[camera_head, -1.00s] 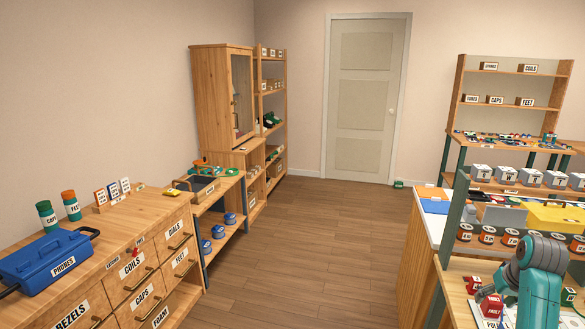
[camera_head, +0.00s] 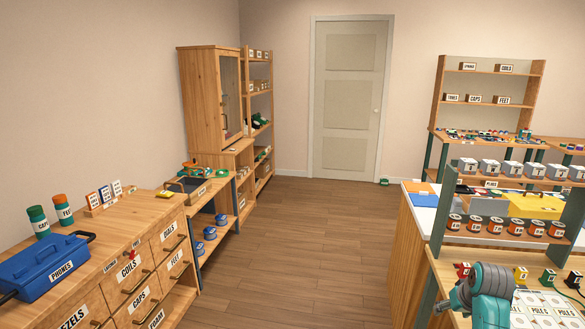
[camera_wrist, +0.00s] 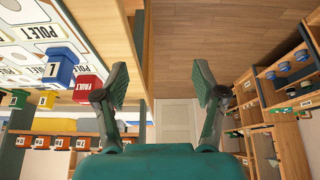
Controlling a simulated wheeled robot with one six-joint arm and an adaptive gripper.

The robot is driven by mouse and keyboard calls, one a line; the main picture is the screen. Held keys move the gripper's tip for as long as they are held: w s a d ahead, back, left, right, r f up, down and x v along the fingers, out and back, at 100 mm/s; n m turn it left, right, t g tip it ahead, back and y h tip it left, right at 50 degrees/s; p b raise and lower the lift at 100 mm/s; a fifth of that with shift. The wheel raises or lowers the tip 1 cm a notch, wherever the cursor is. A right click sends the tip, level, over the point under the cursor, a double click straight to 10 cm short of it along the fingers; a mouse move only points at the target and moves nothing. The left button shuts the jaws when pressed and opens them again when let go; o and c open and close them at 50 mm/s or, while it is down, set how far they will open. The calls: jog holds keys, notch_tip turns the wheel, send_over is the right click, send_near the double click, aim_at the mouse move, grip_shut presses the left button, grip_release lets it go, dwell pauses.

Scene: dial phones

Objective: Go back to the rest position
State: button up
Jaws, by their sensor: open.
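My gripper (camera_wrist: 160,88) is open and empty in the wrist view, its two fingers spread apart with nothing between them. Beyond it are the wooden floor and, further off, the pale door (camera_wrist: 178,132). In the head view my teal arm (camera_head: 485,295) shows at the lower right, in front of the workbench; its fingertips cannot be made out there. On the workbench in the wrist view, a blue block (camera_wrist: 62,65) and a red block (camera_wrist: 88,86) stand left of the gripper, apart from it.
A drawer cabinet (camera_head: 120,265) with a blue PHONES box (camera_head: 45,262) stands at the left. The workbench shelf (camera_head: 510,237) holds a row of orange containers at the right. A white board (camera_head: 548,312) with printed pole spots lies below it. The floor (camera_head: 300,240) between is clear.

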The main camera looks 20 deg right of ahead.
jog(key=s+a+f+n+t, duration=0.1)
jog(key=s+a+f+t, duration=0.1)
jog(key=a+f, duration=1.15)
jog(key=s+a+f+n+t, duration=0.1)
jog(key=s+a+f, duration=0.1)
jog(key=s+a, duration=0.35)
jog(key=s+a+f+t, duration=0.1)
jog(key=s+a+f, duration=0.2)
jog(key=a, duration=0.6)
jog(key=s+a+r+n+t, duration=0.1)
jog(key=s+a+r+t, duration=0.15)
jog(key=s+a, duration=0.35)
jog(key=s+a+r+n+t+y, duration=0.1)
jog(key=s+a+r, duration=0.25)
jog(key=s, duration=0.45)
jog(key=s+a+r+n+t, duration=0.1)
jog(key=s+a+r, duration=0.3)
jog(key=s, duration=0.3)
jog(key=s+a+r+n+t+y, duration=0.1)
jog(key=s+a+r, duration=0.1)
jog(key=s+r, duration=0.4)
notch_tip(320, 180, up, 2)
jog(key=shift+s+r+t+y, duration=0.1)
jog(key=shift+s+t+y, duration=0.05)
jog(key=shift+t+y, duration=0.25)
jog(key=shift+a, duration=0.1)
